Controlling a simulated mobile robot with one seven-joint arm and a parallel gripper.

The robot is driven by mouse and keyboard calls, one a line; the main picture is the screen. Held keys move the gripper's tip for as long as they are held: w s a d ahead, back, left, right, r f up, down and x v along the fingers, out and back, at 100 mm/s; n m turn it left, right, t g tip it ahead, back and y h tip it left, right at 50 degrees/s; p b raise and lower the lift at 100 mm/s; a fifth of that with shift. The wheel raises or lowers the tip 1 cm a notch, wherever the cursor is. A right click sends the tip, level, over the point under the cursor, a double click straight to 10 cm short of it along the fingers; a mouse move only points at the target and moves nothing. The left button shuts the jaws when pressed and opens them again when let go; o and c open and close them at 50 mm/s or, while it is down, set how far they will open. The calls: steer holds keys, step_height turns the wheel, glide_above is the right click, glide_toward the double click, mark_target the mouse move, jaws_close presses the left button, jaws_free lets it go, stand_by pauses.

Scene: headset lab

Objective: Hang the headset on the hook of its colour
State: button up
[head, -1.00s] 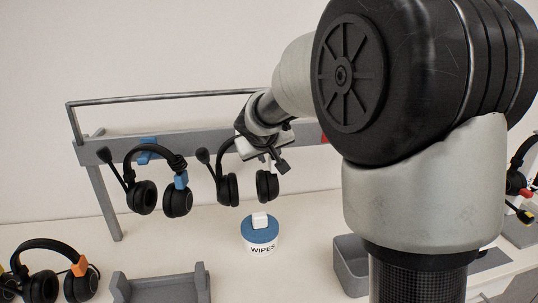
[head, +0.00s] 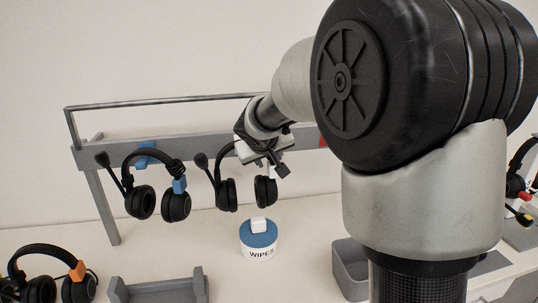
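A black headset with a boom microphone (head: 226,194) hangs in front of the grey rail, directly below my gripper (head: 266,157). A small white part shows on its right side, by the right ear cup. My gripper is at the top right of its headband. The fingers are small and partly hidden, so I cannot tell whether they hold the band or whether a hook bears it. A black headset with a blue part (head: 141,202) hangs at the blue hook (head: 147,150). A red piece (head: 323,141) on the rail shows beside my arm. A headset with an orange part (head: 77,271) is at the lower left.
A grey rail (head: 205,143) with a bar above it crosses the back. A wipes tub (head: 259,250) stands on the table below the headset. A grey cradle (head: 160,291) is at the front and a grey bin (head: 349,266) is right of the tub. My arm hides the right part of the rail.

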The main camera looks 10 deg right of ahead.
steer(key=p+v, duration=0.2)
steer(key=v, duration=1.5)
steer(key=s+d+f+g+y, duration=0.1)
steer(key=s+f, duration=0.2)
steer(key=s, duration=0.5)
steer(key=s+d+f+m+g+y, duration=0.1)
steer(key=s+f, duration=0.2)
steer(key=s, duration=0.5)
steer(key=s+d+f+g+y, duration=0.15)
steer(key=s+f, duration=0.25)
steer(key=s, duration=0.4)
step_height(320, 180, up, 13)
steer(key=p, duration=1.2)
steer(key=shift+w+a, duration=0.2)
steer(key=shift+h, duration=0.25)
